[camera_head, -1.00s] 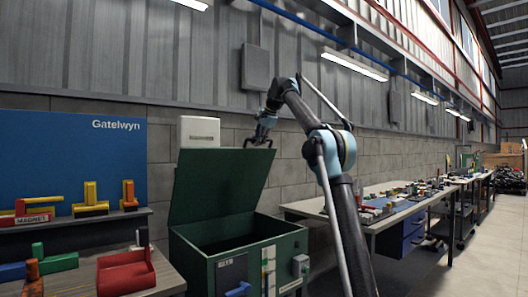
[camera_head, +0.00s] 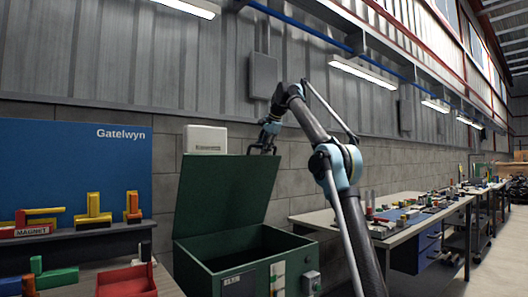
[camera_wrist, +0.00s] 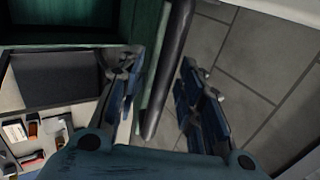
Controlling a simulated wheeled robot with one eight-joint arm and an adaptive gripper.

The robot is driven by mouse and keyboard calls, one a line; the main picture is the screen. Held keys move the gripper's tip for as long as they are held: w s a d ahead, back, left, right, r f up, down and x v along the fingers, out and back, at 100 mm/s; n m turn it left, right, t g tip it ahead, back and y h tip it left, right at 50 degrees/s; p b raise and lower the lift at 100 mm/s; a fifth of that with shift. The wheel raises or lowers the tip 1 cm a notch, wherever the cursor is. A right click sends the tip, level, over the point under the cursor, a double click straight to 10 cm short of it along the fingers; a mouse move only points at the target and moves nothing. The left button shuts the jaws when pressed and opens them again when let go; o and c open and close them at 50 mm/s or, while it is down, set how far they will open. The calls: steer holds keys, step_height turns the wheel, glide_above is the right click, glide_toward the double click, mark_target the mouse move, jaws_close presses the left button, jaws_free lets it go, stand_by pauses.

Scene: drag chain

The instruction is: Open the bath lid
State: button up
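The green bath (camera_head: 300,243) is a box on the floor in the head view, with its dark inside showing. Its green lid (camera_head: 225,195) stands raised, tilted back toward the wall. My gripper (camera_head: 263,150) is at the lid's top edge, near the right corner. In the wrist view, my gripper's two blue fingers (camera_wrist: 165,105) are spread apart.
A shelf and bench with colored blocks and a red tray (camera_head: 127,281) stand left. A white box (camera_head: 205,139) hangs on the wall behind the lid. A long workbench (camera_head: 390,215) with small parts is to the right. Open floor lies at far right.

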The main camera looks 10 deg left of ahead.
steer(key=shift+s+a, duration=0.1)
steer(key=shift+a, duration=0.05)
steer(key=s+d+r, duration=0.2)
steer(key=s+d, duration=0.7)
steer(key=shift+s+d+r, duration=0.15)
steer(key=shift+s+d, duration=0.1)
steer(key=shift+d, duration=0.1)
stand_by(0.9)
stand_by(0.4)
